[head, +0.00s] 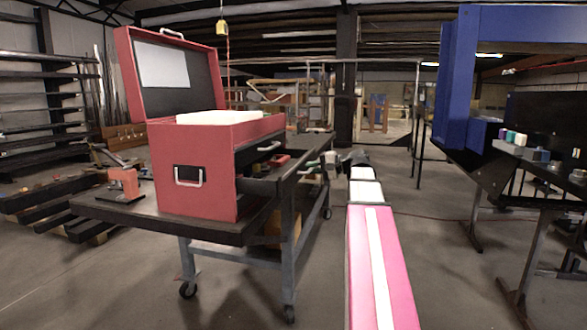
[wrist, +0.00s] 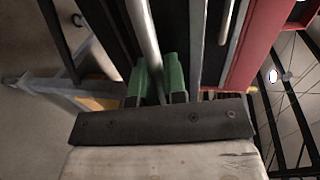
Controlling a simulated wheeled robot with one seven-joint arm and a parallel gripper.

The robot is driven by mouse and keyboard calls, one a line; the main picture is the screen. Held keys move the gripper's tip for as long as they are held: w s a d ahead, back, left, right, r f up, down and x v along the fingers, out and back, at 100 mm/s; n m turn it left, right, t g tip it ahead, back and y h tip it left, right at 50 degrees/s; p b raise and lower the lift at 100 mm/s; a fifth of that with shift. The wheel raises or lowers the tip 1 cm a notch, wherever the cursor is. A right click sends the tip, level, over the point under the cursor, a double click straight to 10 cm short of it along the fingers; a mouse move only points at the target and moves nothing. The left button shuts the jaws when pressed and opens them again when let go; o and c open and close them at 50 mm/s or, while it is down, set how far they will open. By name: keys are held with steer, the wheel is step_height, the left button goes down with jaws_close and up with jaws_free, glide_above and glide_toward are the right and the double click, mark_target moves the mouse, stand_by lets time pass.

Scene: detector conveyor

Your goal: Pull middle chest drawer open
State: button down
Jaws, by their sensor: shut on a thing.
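The red tool chest (head: 215,140) stands on a dark cart top with its lid raised. A dark drawer (head: 262,187), which looks like the middle one, sticks well out from the chest's right side, and a red item lies in it. My gripper (head: 328,160) is at the drawer's outer front. In the wrist view the green fingertips of my gripper (wrist: 158,80) are shut on a long metal bar handle (wrist: 143,30), one on each side of it. The chest's red side (wrist: 258,45) shows to the right there. Lower drawer fronts are hidden in the head view.
The cart top (head: 120,207) reaches out under the chest. A red clamp-like tool (head: 124,183) stands on it at the left. A blue machine frame (head: 510,65) and a bench with small items (head: 535,153) stand at the right.

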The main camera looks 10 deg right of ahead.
steer(key=f+v, duration=0.1)
steer(key=v, duration=0.6)
steer(key=shift+s+d+f, duration=0.2)
steer(key=shift+d, duration=0.1)
steer(key=c, duration=1.2)
jaws_free()
steer(key=v, duration=1)
steer(key=shift+s+d, duration=0.2)
steer(key=shift+d, duration=0.15)
